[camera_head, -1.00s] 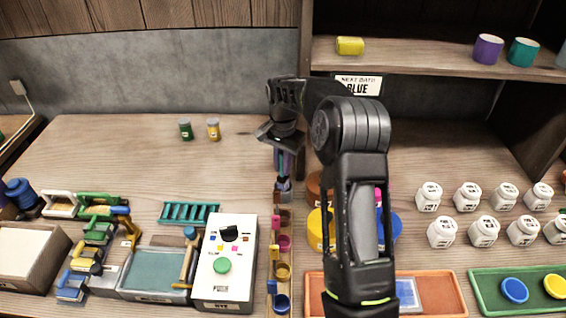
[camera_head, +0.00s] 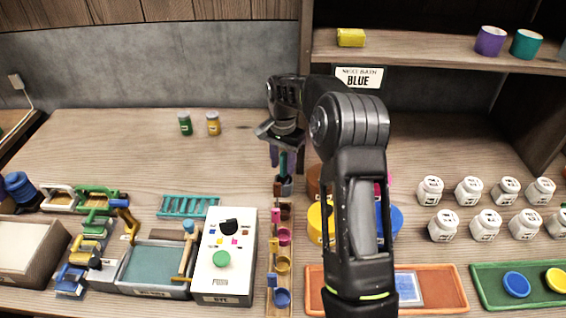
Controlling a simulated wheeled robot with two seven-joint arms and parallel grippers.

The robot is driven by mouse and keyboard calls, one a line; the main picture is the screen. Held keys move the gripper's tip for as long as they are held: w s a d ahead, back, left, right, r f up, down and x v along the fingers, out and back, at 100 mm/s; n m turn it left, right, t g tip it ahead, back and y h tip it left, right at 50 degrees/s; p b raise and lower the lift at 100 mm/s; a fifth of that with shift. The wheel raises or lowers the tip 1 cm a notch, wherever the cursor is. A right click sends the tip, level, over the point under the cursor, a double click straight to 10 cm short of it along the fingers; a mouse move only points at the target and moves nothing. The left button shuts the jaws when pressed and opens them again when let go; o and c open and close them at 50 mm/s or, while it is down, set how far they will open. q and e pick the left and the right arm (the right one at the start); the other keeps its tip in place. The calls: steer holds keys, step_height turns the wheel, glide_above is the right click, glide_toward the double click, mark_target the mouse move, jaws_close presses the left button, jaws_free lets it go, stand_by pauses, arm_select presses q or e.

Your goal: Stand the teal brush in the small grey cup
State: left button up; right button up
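My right gripper (camera_head: 286,156) points down above the back end of a narrow wooden strip, left of my arm's elbow. Its fingers are spread apart, one on each side of the teal brush (camera_head: 283,164). The brush looks upright, with its lower end in the small grey cup (camera_head: 286,187); how deep it sits cannot be told. The cup stands at the back of the strip, right below the fingers. My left gripper is not in view.
The wooden strip (camera_head: 269,292) carries several coloured cups towards the front. A white box with a green button (camera_head: 222,262) stands left of it. Yellow and blue round pots (camera_head: 318,224) are partly hidden behind my arm. White jars (camera_head: 430,190) stand right.

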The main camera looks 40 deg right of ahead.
step_height(320, 180, up, 8)
steer(key=shift+f+b, duration=0.1)
steer(key=shift+b, duration=0.5)
stand_by(1.2)
